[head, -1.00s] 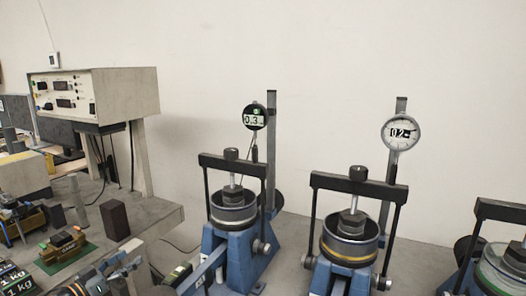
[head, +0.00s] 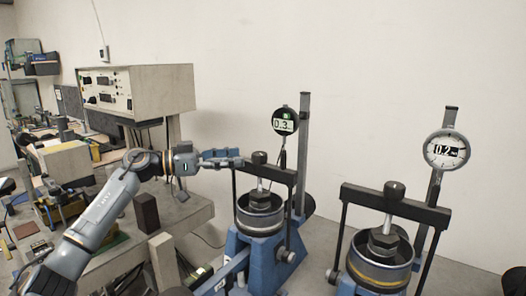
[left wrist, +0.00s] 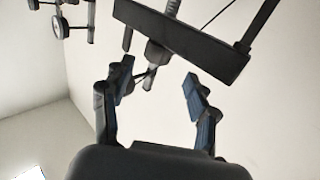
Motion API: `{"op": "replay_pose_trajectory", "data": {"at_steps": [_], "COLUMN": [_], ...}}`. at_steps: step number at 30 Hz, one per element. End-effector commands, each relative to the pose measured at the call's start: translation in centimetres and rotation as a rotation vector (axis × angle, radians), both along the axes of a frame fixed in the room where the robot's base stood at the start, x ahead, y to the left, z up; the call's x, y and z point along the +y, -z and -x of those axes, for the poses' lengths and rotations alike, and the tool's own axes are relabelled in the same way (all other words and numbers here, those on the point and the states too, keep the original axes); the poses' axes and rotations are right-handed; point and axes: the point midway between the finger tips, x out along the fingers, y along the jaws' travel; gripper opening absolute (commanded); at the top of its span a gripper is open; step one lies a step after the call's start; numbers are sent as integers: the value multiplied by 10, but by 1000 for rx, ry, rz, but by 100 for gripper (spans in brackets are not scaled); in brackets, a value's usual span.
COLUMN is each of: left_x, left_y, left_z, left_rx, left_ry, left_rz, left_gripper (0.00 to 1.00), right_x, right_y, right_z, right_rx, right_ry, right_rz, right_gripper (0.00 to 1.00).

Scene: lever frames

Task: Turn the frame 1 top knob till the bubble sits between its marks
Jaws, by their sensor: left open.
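The nearest lever frame on the left in the head view has a black crossbar (head: 282,175) with a dark round top knob (head: 259,157) above its middle. I take it for frame 1; no label shows. My left gripper (head: 238,158) is open, just left of that knob at about its height. In the left wrist view the open fingers (left wrist: 158,72) point toward the knob (left wrist: 156,53) and crossbar (left wrist: 185,40), which appear upside down. The knob shows between and beyond the fingertips, not gripped. No bubble or marks can be made out. My right gripper is not in view.
A second frame (head: 395,207) with a round dial (head: 446,150) stands to the right. A cluttered bench (head: 185,215) with an instrument box (head: 150,88) lies left.

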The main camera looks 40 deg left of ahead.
Motion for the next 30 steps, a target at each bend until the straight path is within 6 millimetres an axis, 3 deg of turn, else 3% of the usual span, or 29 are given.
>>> {"op": "replay_pose_trajectory", "data": {"at_steps": [12,18,27,28,30], "left_x": [-34,-41,-43,-43,-42], "left_y": [-4,-1,0,0,0], "left_z": [-53,-64,-65,-65,-65], "left_rx": [-3,-1,-1,0,0], "left_ry": [-2,-2,-2,-2,-2], "left_rz": [4,2,2,1,1], "left_gripper": [59,59,59,57,43], "right_x": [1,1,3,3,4], "right_y": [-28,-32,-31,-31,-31], "right_z": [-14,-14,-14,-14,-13], "right_rx": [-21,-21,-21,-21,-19], "right_ry": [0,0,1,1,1], "right_rz": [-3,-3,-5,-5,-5], "right_gripper": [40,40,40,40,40]}}
